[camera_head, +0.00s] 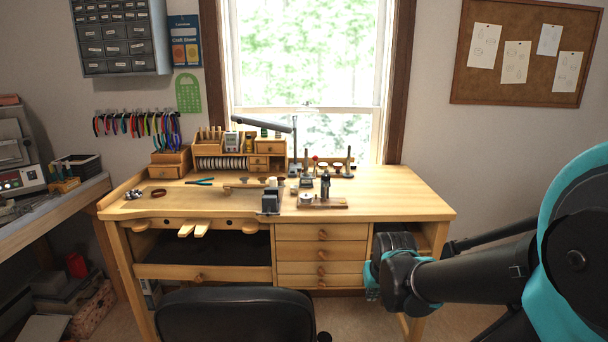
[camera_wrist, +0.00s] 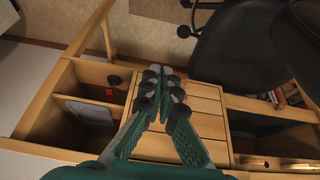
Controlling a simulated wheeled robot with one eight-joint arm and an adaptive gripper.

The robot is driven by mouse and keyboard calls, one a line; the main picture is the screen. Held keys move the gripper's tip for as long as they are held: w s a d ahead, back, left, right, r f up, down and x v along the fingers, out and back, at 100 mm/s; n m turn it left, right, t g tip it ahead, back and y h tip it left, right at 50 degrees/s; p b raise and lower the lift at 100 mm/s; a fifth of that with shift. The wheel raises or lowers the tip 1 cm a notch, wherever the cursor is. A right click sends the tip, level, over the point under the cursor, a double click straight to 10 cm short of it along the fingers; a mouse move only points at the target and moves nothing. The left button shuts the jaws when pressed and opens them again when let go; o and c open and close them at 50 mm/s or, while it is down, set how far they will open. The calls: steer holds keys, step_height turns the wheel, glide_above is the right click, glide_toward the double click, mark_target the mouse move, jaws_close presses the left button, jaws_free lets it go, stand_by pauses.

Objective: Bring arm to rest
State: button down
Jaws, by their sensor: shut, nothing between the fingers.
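My arm reaches in from the right in the head view, black with teal parts. Its wrist end is in front of the right part of the workbench (camera_head: 400,203). My gripper (camera_wrist: 160,80) shows in the wrist view with its two green fingers brought together at the tips, shut and empty. In the wrist view it is in front of the bench's drawers (camera_wrist: 207,100), which also show in the head view (camera_head: 322,255). The fingertips are hidden in the head view.
A black chair (camera_head: 237,315) stands before the bench and shows in the wrist view (camera_wrist: 240,45). The benchtop holds a small vise (camera_head: 270,203), blue pliers (camera_head: 200,182) and a wooden organizer (camera_head: 225,150). A side table (camera_head: 50,215) is at left.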

steer(key=s+f, duration=0.3)
steer(key=s, duration=0.3)
steer(key=shift+f+g, duration=0.3)
steer(key=shift+g, duration=0.1)
steer(key=shift+d, duration=0.1)
